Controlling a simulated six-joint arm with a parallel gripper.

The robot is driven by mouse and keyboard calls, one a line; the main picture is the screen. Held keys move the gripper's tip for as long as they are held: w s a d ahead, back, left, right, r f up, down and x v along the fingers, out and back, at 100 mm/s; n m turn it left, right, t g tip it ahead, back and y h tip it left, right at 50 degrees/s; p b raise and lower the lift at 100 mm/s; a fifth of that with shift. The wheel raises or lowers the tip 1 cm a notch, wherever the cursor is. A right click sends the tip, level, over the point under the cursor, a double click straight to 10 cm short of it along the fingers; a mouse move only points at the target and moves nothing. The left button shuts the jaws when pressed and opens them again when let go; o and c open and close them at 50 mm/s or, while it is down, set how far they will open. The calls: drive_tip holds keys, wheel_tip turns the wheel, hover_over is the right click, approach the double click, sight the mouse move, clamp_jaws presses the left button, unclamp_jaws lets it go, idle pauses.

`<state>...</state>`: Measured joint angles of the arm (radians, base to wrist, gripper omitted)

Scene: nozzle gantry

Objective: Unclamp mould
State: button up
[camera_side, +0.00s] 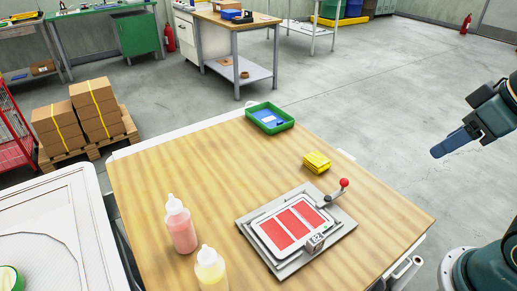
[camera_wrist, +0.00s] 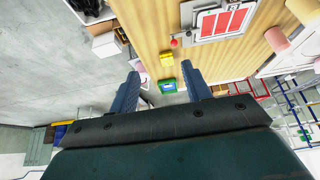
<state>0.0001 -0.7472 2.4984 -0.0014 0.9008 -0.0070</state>
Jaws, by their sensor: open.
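The mould (camera_side: 290,228) is a grey plate with a white-framed face of three red panels, lying on the wooden table. A lever with a red knob (camera_side: 344,183) rises at its back right corner. A small metal block (camera_side: 316,243) sits on its front edge. In the wrist view the mould (camera_wrist: 222,20) shows at the top, with the red knob (camera_wrist: 174,43) beside it. My gripper (camera_side: 447,147) is in the air right of the table, well apart from the mould. In the wrist view its two fingers (camera_wrist: 160,72) are spread and empty.
A yellow block (camera_side: 316,162) lies behind the mould. A green tray (camera_side: 270,118) with blue contents stands farther back. A pink bottle (camera_side: 181,226) and a yellow bottle (camera_side: 210,270) stand upright left of the mould. The table's (camera_side: 180,165) left and middle are mostly clear.

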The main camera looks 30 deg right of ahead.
drive_tip(key=shift+w+a+n, duration=0.1)
drive_tip(key=shift+w+n, duration=0.1)
drive_tip(key=shift+n, duration=0.2)
drive_tip(key=c, duration=0.7)
drive_tip(key=shift+w+a+n, duration=0.1)
drive_tip(key=shift+w+n, duration=0.05)
drive_tip(key=shift+n, duration=0.15)
clamp_jaws()
drive_tip(key=w+a+f+n+g+y, duration=0.1)
drive_tip(key=w+f+n+g, duration=0.3)
drive_tip(key=n, duration=1)
drive_tip(key=w+a+f+n+g+y, duration=0.1)
drive_tip(key=w+a+f+n+g, duration=0.2)
drive_tip(key=w+n, duration=0.6)
drive_tip(key=f+n+g, duration=0.1)
drive_tip(key=n+g, duration=0.1)
drive_tip(key=n, duration=0.2)
drive_tip(key=shift+w+n, duration=0.3)
drive_tip(key=shift+n, duration=0.1)
drive_tip(key=shift+a+r, duration=0.1)
